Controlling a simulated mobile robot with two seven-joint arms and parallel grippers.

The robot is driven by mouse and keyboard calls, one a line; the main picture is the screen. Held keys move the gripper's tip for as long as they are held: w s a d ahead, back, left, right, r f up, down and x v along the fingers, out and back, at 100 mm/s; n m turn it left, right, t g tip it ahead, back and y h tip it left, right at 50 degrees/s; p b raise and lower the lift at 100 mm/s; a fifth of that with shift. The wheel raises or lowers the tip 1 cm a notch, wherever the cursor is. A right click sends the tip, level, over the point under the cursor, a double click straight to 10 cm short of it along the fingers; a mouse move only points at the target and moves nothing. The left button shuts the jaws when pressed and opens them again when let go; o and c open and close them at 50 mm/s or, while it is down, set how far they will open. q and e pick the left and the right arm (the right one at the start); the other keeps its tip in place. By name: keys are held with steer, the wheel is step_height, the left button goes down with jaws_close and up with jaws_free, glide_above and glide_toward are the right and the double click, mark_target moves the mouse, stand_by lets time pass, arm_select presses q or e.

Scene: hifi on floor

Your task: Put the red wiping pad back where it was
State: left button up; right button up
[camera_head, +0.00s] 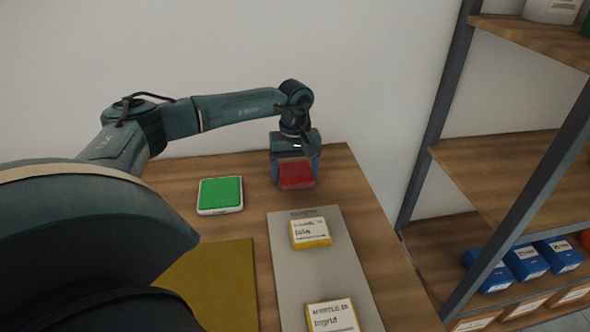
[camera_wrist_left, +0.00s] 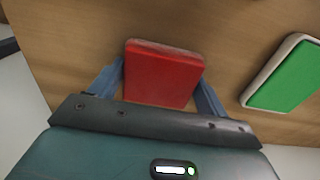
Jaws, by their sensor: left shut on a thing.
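The red wiping pad (camera_head: 296,174) is at the far side of the wooden table, between the fingers of my left gripper (camera_head: 295,176). In the left wrist view the red pad (camera_wrist_left: 162,74) fills the space between the two blue fingers of the left gripper (camera_wrist_left: 160,85), which is shut on it. The pad's near end is hidden by the gripper body. I cannot tell whether the pad touches the table. My right gripper is not in view.
A green pad in a white tray (camera_head: 201,211) lies left of the gripper. A grey board (camera_head: 296,276) with yellow labelled boxes (camera_head: 310,233) and a mustard mat (camera_head: 215,280) lie nearer. A shelf rack (camera_head: 500,175) stands right. Bare wood (camera_head: 240,250) shows between.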

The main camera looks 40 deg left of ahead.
mark_target(295, 170)
arm_select(q)
steer(key=o, duration=1)
steer(key=shift+f, duration=0.1)
steer(key=shift+c, duration=0.2)
step_height(295, 170, up, 12)
steer(key=b, duration=0.1)
steer(key=shift+r, duration=0.2)
steer(key=shift+f, duration=0.1)
